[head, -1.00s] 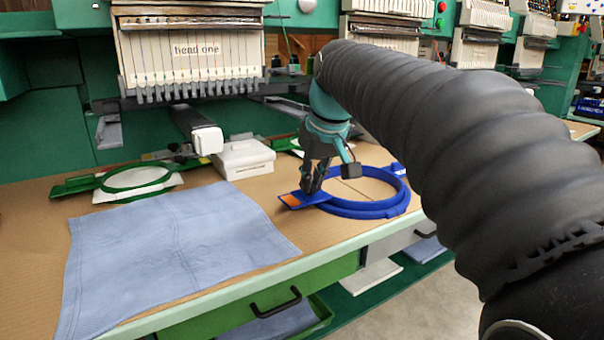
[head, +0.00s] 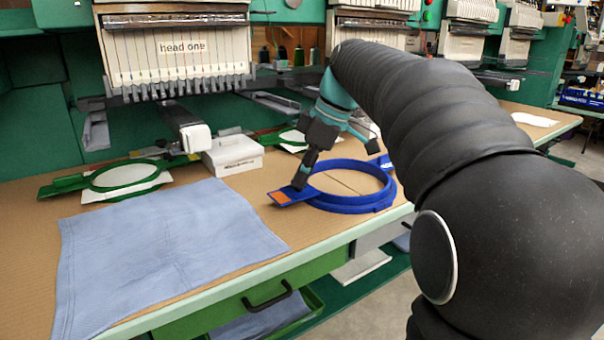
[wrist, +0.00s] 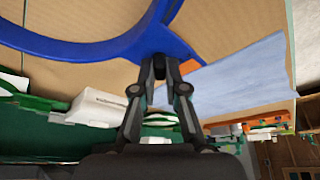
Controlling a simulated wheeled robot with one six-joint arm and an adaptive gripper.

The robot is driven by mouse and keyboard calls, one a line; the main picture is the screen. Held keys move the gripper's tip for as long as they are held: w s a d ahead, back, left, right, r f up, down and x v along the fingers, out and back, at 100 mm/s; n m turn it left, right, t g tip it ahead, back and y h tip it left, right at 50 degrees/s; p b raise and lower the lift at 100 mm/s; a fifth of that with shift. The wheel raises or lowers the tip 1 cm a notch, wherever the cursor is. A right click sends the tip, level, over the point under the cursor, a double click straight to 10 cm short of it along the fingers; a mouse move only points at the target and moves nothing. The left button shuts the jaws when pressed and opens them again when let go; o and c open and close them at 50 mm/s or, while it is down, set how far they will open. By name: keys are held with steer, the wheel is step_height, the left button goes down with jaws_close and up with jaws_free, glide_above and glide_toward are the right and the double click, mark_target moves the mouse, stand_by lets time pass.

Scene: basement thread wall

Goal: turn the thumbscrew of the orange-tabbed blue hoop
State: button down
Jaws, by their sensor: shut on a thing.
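The blue hoop (head: 350,209) lies on the table, with its orange tab (head: 279,198) at its left end. My gripper (head: 299,183) is at the blue bracket between the tab and the ring, reaching down at a tilt. In the wrist view my gripper (wrist: 160,62) has its fingertips together against the blue hoop (wrist: 95,50), close beside the orange tab (wrist: 189,67). The fingers are shut on a small part of the hoop there. The thumbscrew itself cannot be made out; the fingertips cover that spot.
A light blue cloth (head: 165,250) covers the table's front left. A green hoop (head: 125,176) lies behind it. A white box (head: 233,154) stands behind the blue hoop, to its left. The embroidery head (head: 175,55) hangs above the back. An open green drawer (head: 235,300) juts below the front edge.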

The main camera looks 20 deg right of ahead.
steer(key=shift+w+n+g, duration=0.1)
steer(key=shift+n+g, duration=0.4)
steer(key=shift+n, duration=0.6)
steer(key=c, duration=1.2)
jaws_free()
steer(key=shift+d+r, duration=0.1)
steer(key=v, duration=1.1)
steer(key=shift+d+r, duration=0.25)
steer(key=shift+r, duration=0.05)
